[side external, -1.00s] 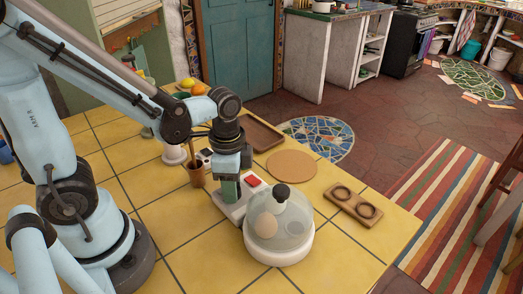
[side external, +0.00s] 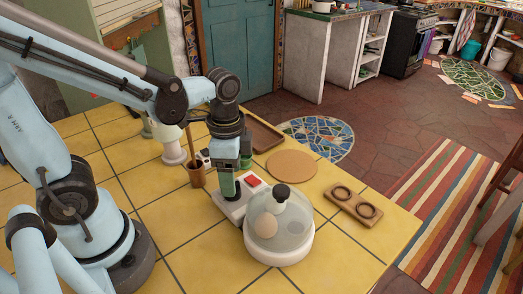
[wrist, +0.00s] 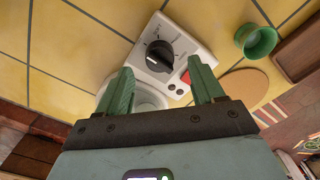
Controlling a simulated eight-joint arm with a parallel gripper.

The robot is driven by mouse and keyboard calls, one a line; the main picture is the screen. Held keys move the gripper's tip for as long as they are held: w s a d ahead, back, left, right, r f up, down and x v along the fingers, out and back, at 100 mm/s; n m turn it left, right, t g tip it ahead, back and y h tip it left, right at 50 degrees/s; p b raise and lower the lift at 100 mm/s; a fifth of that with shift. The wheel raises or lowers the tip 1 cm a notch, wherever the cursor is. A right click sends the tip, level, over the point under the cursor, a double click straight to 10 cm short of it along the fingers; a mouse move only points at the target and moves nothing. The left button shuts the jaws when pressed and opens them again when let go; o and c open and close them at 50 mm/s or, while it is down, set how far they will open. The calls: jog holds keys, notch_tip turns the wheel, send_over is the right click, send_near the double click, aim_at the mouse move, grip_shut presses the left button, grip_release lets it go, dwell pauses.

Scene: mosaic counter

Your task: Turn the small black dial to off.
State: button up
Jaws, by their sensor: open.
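The small black dial (wrist: 160,55) sits on the white control panel (wrist: 186,36) of an egg cooker in the wrist view. A pale mark on the dial points toward the lower left of that picture. A red switch (wrist: 186,77) is beside it, also visible in the side view (side external: 253,181). The cooker's white base (side external: 280,250) carries a clear dome (side external: 295,225) with a black knob, and an egg shows inside. My gripper (side external: 237,183) is over the panel and hides the dial in the side view.
A round tan mat (side external: 291,165), a brown tray (side external: 262,136) and a two-ring wooden holder (side external: 353,204) lie beyond the cooker. A brown cup (side external: 196,176) with a stick stands left of my gripper. A green cup (wrist: 257,42) shows in the wrist view. The yellow front counter is clear.

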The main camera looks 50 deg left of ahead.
notch_tip(320, 180, up, 9)
jog(key=shift+f, duration=0.15)
dwell(0.4)
jog(key=n+t, duration=0.2)
jog(key=n, duration=0.1)
jog(key=w+a+f+n+t, duration=0.1)
jog(key=n+t, duration=0.1)
jog(key=n, duration=0.1)
jog(key=w+a+f+n+t, duration=0.1)
jog(key=n+t, duration=0.1)
jog(key=t, duration=0.1)
jog(key=shift+w+a+n, duration=0.1)
jog(key=shift+a+n, duration=0.1)
jog(key=shift+n, duration=0.2)
